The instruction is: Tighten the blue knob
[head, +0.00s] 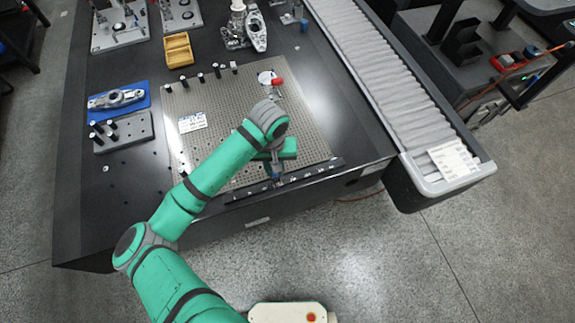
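A small blue spot, which looks like the blue knob (277,177), shows at the front edge of the perforated plate (230,100), by a dark rail (310,173). My gripper (276,174) points down at it from above, with its tips at or very close to the knob. My green arm reaches in from the lower left and its wrist covers part of the plate. The fingers are too small to tell whether they are open or closed on the knob.
A clamp with a red handle (277,82) stands on the plate behind my wrist. A white label (192,122) and several black posts are on the plate's left and back. A blue tray with a metal part (119,98) and a yellow bin (178,50) lie beyond. A pleated cover (385,75) runs along the right.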

